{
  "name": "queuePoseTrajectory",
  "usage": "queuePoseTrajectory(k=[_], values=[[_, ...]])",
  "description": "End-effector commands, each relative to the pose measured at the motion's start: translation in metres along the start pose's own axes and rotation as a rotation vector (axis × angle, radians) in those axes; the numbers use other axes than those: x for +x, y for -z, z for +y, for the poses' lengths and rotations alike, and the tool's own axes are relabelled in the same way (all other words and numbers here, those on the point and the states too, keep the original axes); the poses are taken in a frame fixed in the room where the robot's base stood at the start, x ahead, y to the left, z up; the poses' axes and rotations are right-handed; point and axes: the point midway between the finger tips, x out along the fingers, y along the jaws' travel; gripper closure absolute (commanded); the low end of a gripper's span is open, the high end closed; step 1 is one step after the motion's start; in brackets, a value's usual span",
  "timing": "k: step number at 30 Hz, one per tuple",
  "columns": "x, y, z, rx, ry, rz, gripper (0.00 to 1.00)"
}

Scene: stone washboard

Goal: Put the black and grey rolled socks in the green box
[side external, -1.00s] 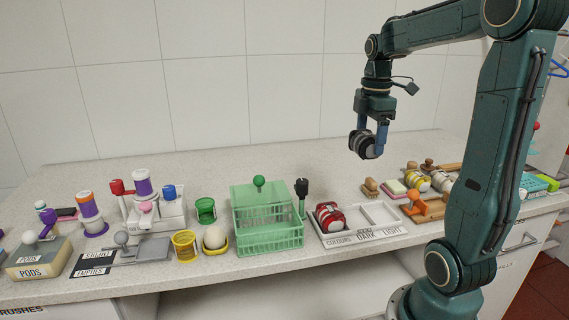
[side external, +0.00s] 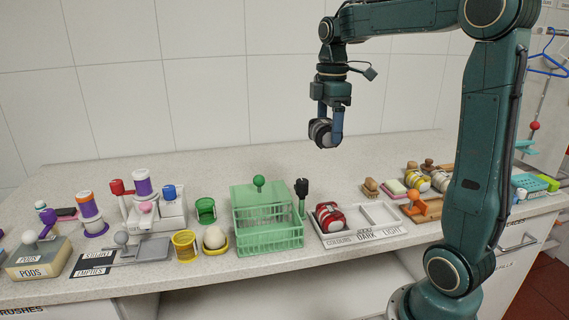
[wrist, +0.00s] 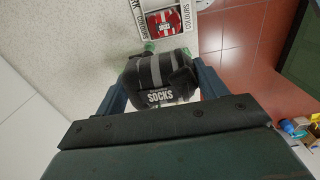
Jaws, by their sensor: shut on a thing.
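My gripper (side external: 326,131) is shut on the black and grey rolled socks (side external: 320,132), held high above the counter. In the wrist view the socks (wrist: 162,78) sit between my two fingers, with a "SOCKS" label facing the camera. The green box (side external: 268,237) stands on the counter, a slatted basket with its lid (side external: 258,194) raised at the back and a round green knob on top. The socks are above and to the right of the box in the side view. The inside of the box is only partly visible through the slats.
A white sorting tray (side external: 385,235) right of the box holds a red rolled bundle (side external: 329,216); its other compartments look empty. A dark-headed tool (side external: 301,195) stands between box and tray. A yellow cup (side external: 185,245) and egg-like ball (side external: 214,237) are left of the box.

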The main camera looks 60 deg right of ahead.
Motion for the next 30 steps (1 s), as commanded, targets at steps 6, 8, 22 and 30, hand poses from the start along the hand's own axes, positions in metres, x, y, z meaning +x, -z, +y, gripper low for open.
queuePoseTrajectory(k=[6,8,22,30], values=[[-0.015,0.054,-0.005,-0.007,-0.001,0.000,0.51],[-0.019,0.067,-0.008,-0.007,-0.001,0.001,0.51],[-0.032,0.113,-0.022,0.001,0.001,0.000,0.51],[-0.024,0.113,-0.021,0.001,0.002,-0.001,0.51]])
